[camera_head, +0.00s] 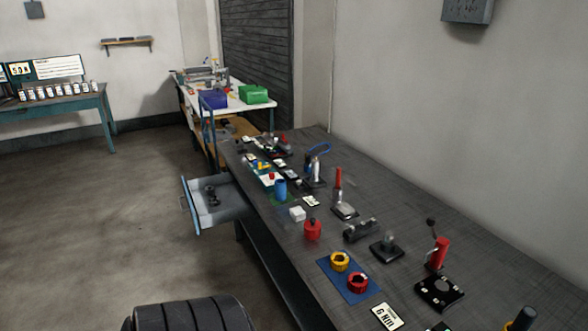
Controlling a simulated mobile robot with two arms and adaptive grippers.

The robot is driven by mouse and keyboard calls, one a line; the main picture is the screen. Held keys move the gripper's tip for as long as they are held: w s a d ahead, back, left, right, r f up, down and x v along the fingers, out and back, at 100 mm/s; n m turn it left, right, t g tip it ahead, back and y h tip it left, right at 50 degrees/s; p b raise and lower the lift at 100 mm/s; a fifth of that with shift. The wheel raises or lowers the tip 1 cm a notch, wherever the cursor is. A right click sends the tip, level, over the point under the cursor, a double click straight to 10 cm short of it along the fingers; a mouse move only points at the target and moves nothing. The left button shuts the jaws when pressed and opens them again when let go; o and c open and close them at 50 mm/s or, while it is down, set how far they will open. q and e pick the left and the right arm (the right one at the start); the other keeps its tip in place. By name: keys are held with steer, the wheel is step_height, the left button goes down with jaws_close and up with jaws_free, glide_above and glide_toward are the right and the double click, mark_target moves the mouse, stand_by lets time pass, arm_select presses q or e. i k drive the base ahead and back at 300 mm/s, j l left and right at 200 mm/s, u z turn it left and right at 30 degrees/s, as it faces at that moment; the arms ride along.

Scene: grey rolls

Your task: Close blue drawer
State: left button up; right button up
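The blue drawer (190,206) is pulled out from the left side of the long dark workbench (405,200). Its light blue front panel faces left, with a handle on it. The inside of the drawer is grey, and a small dark object (211,196) lies in it. Neither of my grippers shows in the head view, so nothing of mine is seen touching the drawer.
Several tools and parts stand on the workbench, including a blue cylinder (280,190), a red weight-like piece (312,229) and a blue mat (349,281) with yellow and red rings. Open concrete floor (90,230) lies left of the drawer.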

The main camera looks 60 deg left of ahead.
mark_target(234, 204)
steer(key=u, duration=1.85)
steer(key=i+j+u, duration=0.2)
steer(key=j, duration=0.25)
steer(key=j+u, duration=0.25)
steer(key=j, duration=0.15)
steer(key=i+j+u, duration=0.2)
steer(key=j, duration=0.2)
